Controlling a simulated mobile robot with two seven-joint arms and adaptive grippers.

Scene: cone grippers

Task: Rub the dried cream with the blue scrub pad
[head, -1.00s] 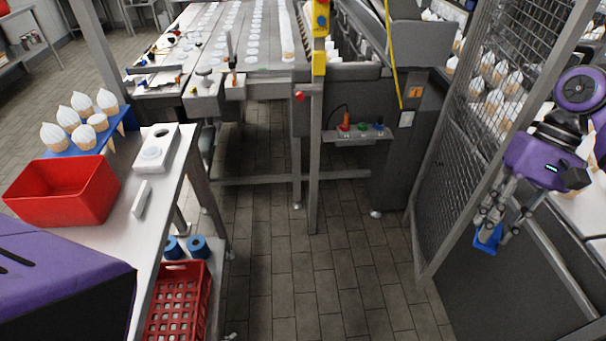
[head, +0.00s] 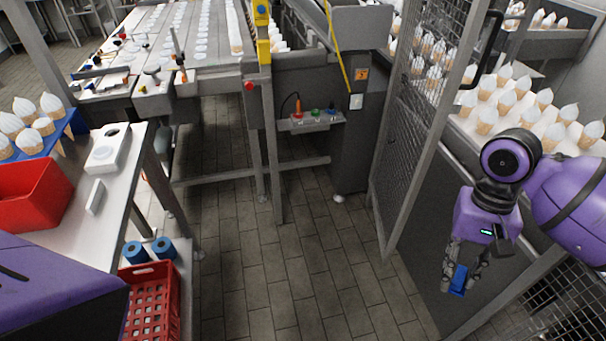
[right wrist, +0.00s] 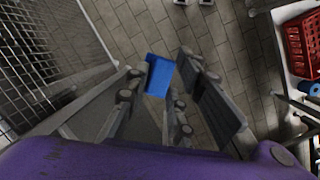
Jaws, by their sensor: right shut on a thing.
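The blue scrub pad (head: 458,280) is held by my right gripper (head: 461,282) at the right of the head view, beside the dark grey side panel and above the floor. In the right wrist view the blue pad (right wrist: 159,75) sits between the fingertips of the right gripper (right wrist: 163,78), over floor tiles. The right gripper is shut on it. I cannot make out the dried cream in either view. My left gripper is not in view; only a purple part of my own body shows at the lower left.
A wire mesh guard (head: 418,90) with a metal post stands left of my right arm. Several cream cones (head: 505,100) stand on the surface behind it. At left are a steel table (head: 110,190), a red bin (head: 30,195) and a red crate (head: 150,305). The middle floor is clear.

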